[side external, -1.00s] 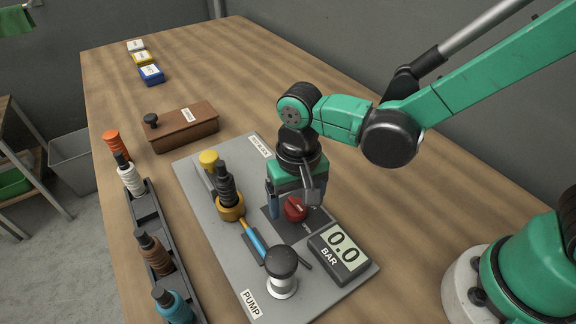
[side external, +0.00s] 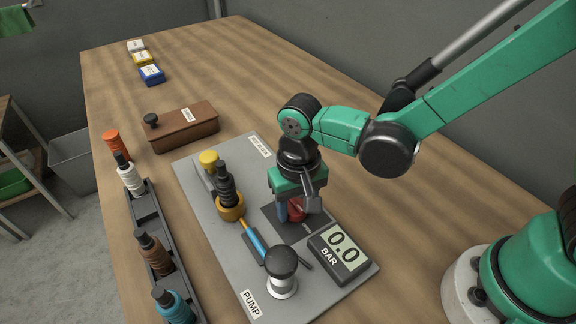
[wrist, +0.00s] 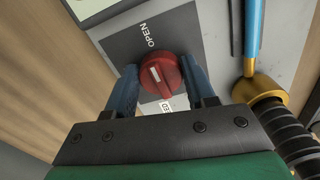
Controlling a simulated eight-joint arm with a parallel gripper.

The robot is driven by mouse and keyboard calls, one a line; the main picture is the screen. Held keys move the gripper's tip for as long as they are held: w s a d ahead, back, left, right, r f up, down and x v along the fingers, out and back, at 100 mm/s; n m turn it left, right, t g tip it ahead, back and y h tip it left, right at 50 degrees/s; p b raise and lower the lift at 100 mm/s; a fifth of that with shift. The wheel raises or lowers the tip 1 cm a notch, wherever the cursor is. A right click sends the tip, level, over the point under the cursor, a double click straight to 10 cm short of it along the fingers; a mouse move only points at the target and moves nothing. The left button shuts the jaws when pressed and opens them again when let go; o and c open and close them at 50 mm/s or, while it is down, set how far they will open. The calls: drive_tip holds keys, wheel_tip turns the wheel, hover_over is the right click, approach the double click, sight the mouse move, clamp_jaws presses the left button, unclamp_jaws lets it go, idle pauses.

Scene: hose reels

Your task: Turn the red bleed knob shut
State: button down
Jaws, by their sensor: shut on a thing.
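The red bleed knob (side external: 297,211) sits on a dark square plate on the grey pump board, partly hidden by my gripper (side external: 297,213). In the wrist view the round knob (wrist: 160,76) lies between the two blue fingers of my gripper (wrist: 159,72), one on each side, and they are shut on it. A short white mark shows on the knob's face. The word OPEN stands above and left of the knob. A second label below it is partly covered, with only its last letters showing. The gauge (side external: 342,252) reads 0.0 BAR.
A black pump handle (side external: 281,263) stands in front of the knob. A black fitting on a brass base (side external: 229,204) and a yellow knob (side external: 208,159) are to the left. A rack of bottles (side external: 158,255) lies further left. A brown box (side external: 182,130) sits behind.

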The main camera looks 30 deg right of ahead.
sight(298, 203)
drive_tip(key=n, duration=0.4)
drive_tip(key=shift+d+n, duration=0.1)
drive_tip(key=shift+n, duration=0.3)
drive_tip(key=n, duration=0.4)
drive_tip(key=shift+n, duration=0.3)
drive_tip(key=n, duration=0.4)
drive_tip(key=shift+w+d, duration=0.1)
drive_tip(key=shift+n, duration=2.1)
drive_tip(key=shift+w, duration=0.1)
drive_tip(key=shift+c, duration=1.4)
unclamp_jaws()
drive_tip(key=shift+r, duration=2.8)
